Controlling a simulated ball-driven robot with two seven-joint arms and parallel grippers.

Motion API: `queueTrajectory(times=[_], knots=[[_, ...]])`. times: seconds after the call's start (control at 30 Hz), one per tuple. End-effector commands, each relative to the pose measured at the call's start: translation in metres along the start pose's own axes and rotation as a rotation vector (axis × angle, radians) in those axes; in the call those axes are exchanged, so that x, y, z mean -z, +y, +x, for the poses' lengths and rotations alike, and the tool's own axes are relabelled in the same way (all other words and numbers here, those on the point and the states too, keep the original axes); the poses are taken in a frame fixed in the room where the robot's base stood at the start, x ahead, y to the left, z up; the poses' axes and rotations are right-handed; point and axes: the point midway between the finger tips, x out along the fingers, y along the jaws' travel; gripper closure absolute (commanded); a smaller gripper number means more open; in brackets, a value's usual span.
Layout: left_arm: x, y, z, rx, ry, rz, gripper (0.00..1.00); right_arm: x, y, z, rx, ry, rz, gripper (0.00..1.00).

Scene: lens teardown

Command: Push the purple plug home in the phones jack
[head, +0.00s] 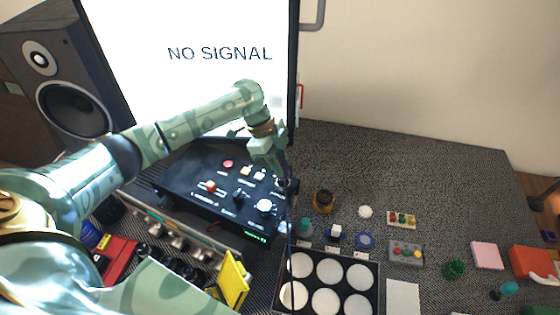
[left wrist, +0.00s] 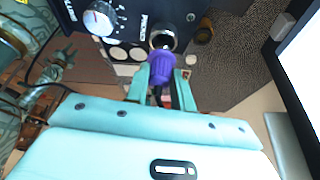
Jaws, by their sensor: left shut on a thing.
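The purple plug (left wrist: 161,70) is held between the two fingers of my left gripper (left wrist: 160,84) in the left wrist view. Its front end points at the phones jack (left wrist: 163,38), a dark round socket with a metal ring beside the PHONES lettering. The plug's tip meets or overlaps the jack's mouth in this view; I cannot tell how deep it sits. In the head view my left gripper (head: 283,176) is at the right end of the black device (head: 215,195), and the plug and jack are hidden there. My right gripper is not seen.
A white knob (left wrist: 98,18) stands near the jack. In the head view a black tray with white round wells (head: 379,270) lies in front of the device. Jars, small blocks and a red box (head: 532,262) are to the right. The monitor (head: 200,50) rises behind my arm.

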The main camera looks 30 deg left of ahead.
Motion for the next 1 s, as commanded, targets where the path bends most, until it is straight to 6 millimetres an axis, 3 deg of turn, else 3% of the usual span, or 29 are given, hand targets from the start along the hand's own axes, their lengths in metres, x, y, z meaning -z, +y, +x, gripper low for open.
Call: queueTrajectory(times=[1.0], knots=[[-0.0036, 0.0002, 0.0089, -0.001, 0.0, -0.001, 1.0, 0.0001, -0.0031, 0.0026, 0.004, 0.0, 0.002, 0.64]])
